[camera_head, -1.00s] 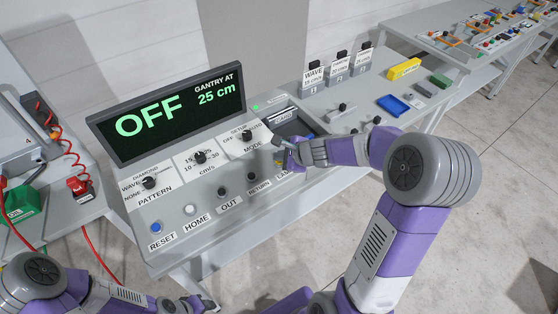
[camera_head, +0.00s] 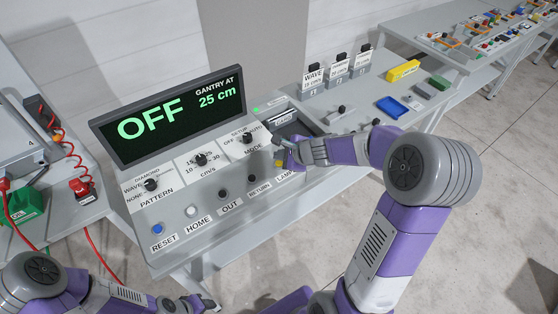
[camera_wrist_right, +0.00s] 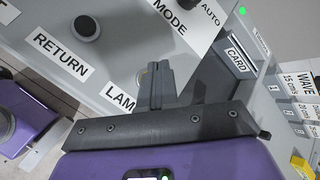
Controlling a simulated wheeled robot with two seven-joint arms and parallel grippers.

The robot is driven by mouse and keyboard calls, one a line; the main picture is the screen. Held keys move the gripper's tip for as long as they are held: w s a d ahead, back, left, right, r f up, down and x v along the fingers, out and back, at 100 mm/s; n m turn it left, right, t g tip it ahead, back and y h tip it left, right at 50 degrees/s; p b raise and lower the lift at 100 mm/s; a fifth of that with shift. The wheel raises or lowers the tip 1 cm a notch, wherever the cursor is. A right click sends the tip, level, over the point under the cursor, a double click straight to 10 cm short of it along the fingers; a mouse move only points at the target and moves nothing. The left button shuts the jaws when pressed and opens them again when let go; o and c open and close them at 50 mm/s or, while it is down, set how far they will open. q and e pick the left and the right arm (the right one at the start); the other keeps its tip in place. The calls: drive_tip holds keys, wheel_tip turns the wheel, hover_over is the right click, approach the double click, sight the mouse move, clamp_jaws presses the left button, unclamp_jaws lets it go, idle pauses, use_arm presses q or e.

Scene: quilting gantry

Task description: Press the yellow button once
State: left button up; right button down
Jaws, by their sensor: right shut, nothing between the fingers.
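The yellow button (camera_head: 278,163) sits above the LAMP label at the right end of the button row on the grey console (camera_head: 230,222). My right gripper (camera_head: 278,141) is shut and empty, its fingertips just above and beyond the button in the head view. In the right wrist view my right fingers (camera_wrist_right: 158,70) cover most of the button's place above the LAMP label; only a sliver of yellow shows beside them. I cannot tell whether they touch it. My left gripper (camera_head: 205,303) is low at the bottom edge; its jaws are too small to judge.
The black RETURN button (camera_head: 252,180) is to the left of the yellow one, and the MODE knob (camera_head: 247,138) is above it. A CARD slot (camera_wrist_right: 238,58) lies to the right. The display (camera_head: 170,115) reads OFF.

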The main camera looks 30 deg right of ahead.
sight(281, 165)
wheel_tip(281, 165, up, 5)
drive_tip(key=p, duration=0.5)
drive_tip(key=shift+r, duration=0.1)
idle(0.3)
idle(0.5)
